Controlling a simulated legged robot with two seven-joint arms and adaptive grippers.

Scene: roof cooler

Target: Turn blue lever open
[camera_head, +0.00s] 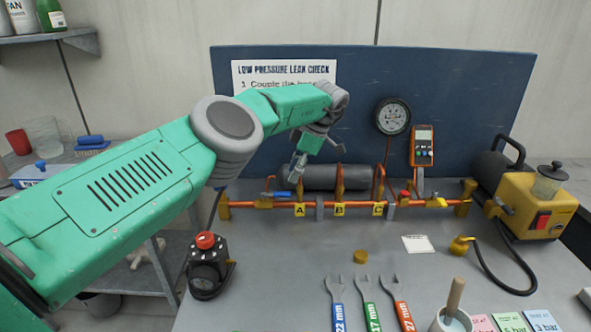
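The blue lever (279,194) sits at the left part of the orange pipe (330,205), left of the yellow tag A (299,210). It looks roughly in line with the pipe. My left gripper (317,163) hangs just above and to the right of the lever, in front of the grey cylinder. Its two fingers look spread, with nothing visible between them. A gap shows between the gripper and the lever. My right gripper is out of view.
A round gauge (392,116) and an orange meter (422,146) stand behind the pipe. A yellow pump (535,207) is at the right. Several wrenches (368,300) lie in front. A black device with a red knob (207,265) stands at the left edge. The middle bench is mostly clear.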

